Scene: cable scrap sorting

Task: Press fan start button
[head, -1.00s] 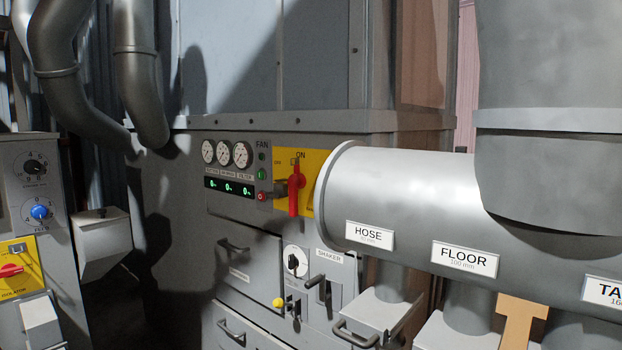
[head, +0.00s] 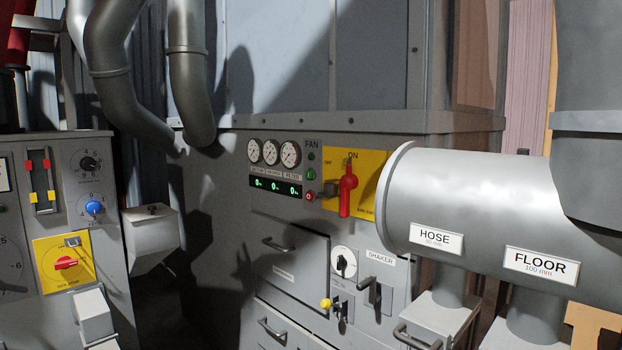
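The fan panel (head: 320,222) is on the grey cabinet near the middle of the head view. Under the word FAN sit a small dark green lamp or button (head: 311,156), a green button (head: 311,174) below it, and a red button (head: 309,196) at the bottom. Which green one is the start button is too small to read. To their right, a red rotary handle (head: 348,190) stands upright on a yellow plate (head: 372,165), pointing towards ON. Three round gauges and a display with green zeros are to the left. My gripper is not in view.
A large grey duct (head: 470,205) labelled HOSE and FLOOR juts out at the right, close to the yellow plate. Drawers with handles and a shaker panel (head: 368,283) lie below. Another control cabinet (head: 100,222) with a yellow isolator plate stands at the left.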

